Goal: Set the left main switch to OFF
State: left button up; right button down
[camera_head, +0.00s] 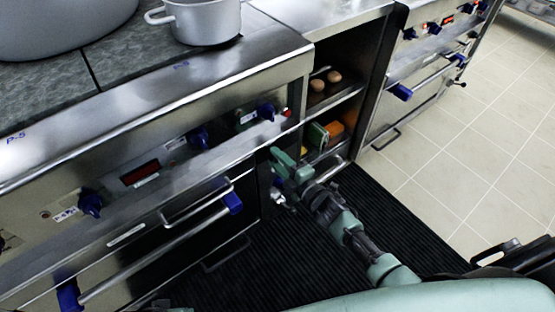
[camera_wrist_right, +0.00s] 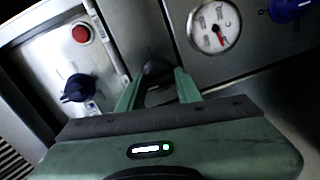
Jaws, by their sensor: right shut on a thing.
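My right gripper (camera_head: 283,160) is at the right end of the near stove, below its control panel. In the wrist view its two pale green fingers (camera_wrist_right: 158,88) stand around a dark knob-like part (camera_wrist_right: 156,72), and the gripper is shut on it. This part is dim, and I cannot read a mark or its setting. I cannot tell for sure whether it is the left main switch. In the wrist view a blue knob (camera_wrist_right: 77,88) sits left of the fingers, below a red button or lamp (camera_wrist_right: 82,33). My left gripper is not in view.
A round gauge (camera_wrist_right: 214,26) and another blue knob (camera_wrist_right: 290,9) are to the right in the wrist view. The near stove has blue knobs (camera_head: 266,111) and an oven handle (camera_head: 160,250). A pot (camera_head: 205,22) stands on top. Open shelves (camera_head: 340,95) adjoin it; tiled floor (camera_head: 490,130) is clear.

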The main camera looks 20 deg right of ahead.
jog(key=shift+r, duration=0.1)
jog(key=c, duration=1)
grip_release()
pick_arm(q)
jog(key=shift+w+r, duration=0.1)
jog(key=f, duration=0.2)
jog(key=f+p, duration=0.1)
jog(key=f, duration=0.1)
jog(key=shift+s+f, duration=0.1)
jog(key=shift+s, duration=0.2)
pick_arm(e)
jog(key=v, duration=0.7)
jog(key=shift+s+d, duration=0.15)
jog(key=shift+s, duration=0.2)
